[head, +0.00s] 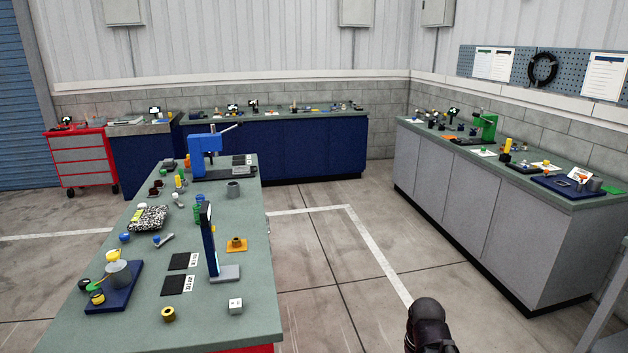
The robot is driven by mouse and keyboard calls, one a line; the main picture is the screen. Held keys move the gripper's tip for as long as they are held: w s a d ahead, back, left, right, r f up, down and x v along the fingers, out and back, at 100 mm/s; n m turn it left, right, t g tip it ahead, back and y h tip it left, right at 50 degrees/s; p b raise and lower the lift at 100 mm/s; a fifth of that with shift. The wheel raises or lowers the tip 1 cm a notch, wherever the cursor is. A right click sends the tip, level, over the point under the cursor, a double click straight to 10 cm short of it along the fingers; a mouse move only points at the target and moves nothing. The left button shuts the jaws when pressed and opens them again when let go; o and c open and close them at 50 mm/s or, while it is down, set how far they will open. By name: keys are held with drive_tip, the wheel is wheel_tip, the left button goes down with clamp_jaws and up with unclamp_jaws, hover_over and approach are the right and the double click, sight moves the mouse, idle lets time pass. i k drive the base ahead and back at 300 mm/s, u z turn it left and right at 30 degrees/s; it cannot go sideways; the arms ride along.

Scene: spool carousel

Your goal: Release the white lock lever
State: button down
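I cannot make out a white lock lever for certain in the head view; small parts are too far away to tell. On the near bench, a dark blue base (105,298) carries a grey round part (118,273) with a yellow piece (113,256) on top and small yellow-and-black pieces at its left. Another dark blue base (548,187) with a grey cylinder (594,184) sits at the near end of the right counter. A dark rounded part of my arm shows at the bottom edge, right of centre. My gripper is not in view.
A red drawer cabinet (82,158) stands back left.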

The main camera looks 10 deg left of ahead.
sight(175, 195)
drive_tip(key=z, duration=0.45)
drive_tip(key=i, duration=1.8)
drive_tip(key=u, duration=0.35)
drive_tip(key=i, duration=0.75)
drive_tip(key=u, duration=1.05)
drive_tip(key=i, duration=0.8)
drive_tip(key=u, duration=0.4)
